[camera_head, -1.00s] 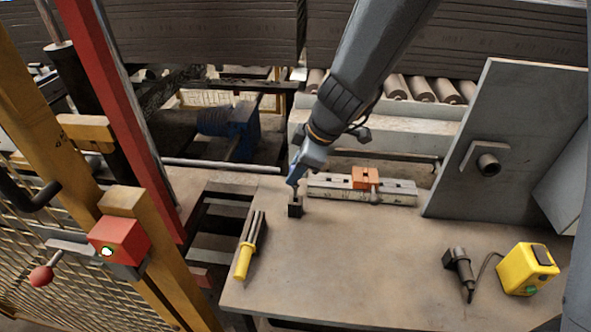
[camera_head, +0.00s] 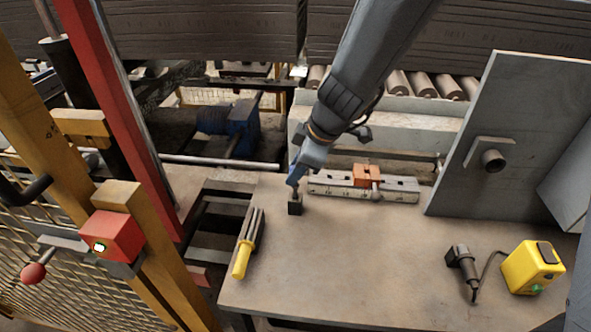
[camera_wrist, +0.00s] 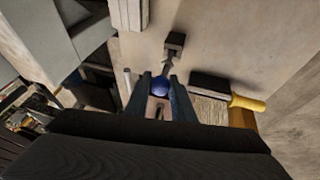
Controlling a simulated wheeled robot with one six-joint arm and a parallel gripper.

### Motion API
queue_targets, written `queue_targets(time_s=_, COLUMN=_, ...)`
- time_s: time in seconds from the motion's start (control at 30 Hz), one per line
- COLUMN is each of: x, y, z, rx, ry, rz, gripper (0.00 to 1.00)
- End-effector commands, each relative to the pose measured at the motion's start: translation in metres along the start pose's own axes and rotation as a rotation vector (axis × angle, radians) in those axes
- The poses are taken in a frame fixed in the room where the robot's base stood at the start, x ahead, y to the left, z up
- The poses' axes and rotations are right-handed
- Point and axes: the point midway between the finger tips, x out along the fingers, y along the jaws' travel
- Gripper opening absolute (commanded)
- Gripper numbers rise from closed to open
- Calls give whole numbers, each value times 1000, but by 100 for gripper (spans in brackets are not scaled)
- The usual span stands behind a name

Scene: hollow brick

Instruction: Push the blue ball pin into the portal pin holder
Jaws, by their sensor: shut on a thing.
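The blue ball of the ball pin (camera_wrist: 160,86) sits between the two fingers of my gripper (camera_wrist: 160,80) in the wrist view. My gripper is shut on it. A thin shaft runs from the fingertips toward a small dark block (camera_wrist: 174,42). In the head view my gripper (camera_head: 297,178) is just above this dark block (camera_head: 295,207), which stands on the table. The shaft's end meets the block, but I cannot tell how deep it sits. I cannot tell for certain whether this block is the portal pin holder.
A yellow-handled brush (camera_head: 243,257) lies left of the block on the table (camera_head: 350,265). A metal bar with an orange block (camera_head: 366,175) lies to the right. A grey upright panel (camera_head: 470,195), a dark tool (camera_head: 461,262) and a yellow box (camera_head: 530,266) stand farther right.

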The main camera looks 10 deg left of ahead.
Motion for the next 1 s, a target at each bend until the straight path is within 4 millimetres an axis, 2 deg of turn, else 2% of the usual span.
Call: queue_targets(time_s=1.0, x=11, y=-2, z=4, rx=1, ry=0, rz=0, gripper=0)
